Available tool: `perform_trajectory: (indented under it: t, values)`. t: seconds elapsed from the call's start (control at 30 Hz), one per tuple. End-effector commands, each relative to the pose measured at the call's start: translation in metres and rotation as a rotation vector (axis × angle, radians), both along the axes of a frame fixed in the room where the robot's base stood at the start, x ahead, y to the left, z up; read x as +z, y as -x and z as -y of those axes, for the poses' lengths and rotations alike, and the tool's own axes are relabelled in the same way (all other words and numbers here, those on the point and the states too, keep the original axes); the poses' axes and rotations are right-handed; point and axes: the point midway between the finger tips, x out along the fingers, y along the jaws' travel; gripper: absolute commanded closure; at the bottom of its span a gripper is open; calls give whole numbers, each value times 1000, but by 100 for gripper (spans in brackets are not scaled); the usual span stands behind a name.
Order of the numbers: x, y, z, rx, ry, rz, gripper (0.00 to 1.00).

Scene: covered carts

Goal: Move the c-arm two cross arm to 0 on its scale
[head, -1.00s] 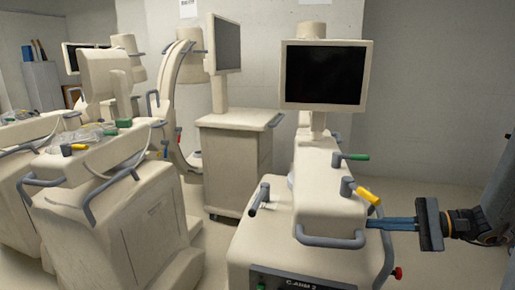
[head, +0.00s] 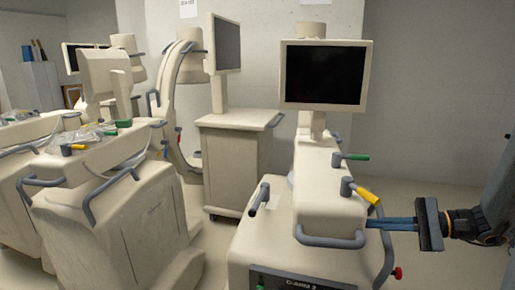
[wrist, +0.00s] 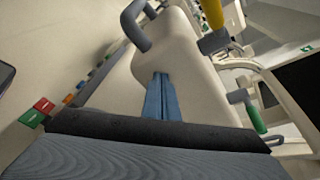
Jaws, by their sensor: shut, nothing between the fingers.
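C-arm two is the cream unit (head: 265,245) at the right of the head view, with a partly readable label on its front. Its cream cross arm (head: 322,210) lies on top, with a grey handle bar (head: 330,241) at the near end. The cross arm also fills the middle of the wrist view (wrist: 185,60). My gripper (head: 369,223) is shut and empty, its blue fingers reaching in from the right. Its tips (wrist: 158,78) are at the cross arm's right side by the handle; I cannot tell whether they touch. No scale can be read.
A yellow-handled lever (head: 362,192) and a green-handled lever (head: 350,157) stand on the cross arm near my fingers. A monitor (head: 325,75) rises behind. A red knob (head: 398,272) sits low at right. Another cart (head: 125,225) stands left. Floor shows between the carts.

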Motion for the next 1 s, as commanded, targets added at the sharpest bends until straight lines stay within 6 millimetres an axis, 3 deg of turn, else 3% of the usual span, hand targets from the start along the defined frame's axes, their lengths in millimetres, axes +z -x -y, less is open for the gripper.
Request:
perform_trajectory:
  t: [1.0]
  values:
    - [0,-2,-12,6,-2,0,100]
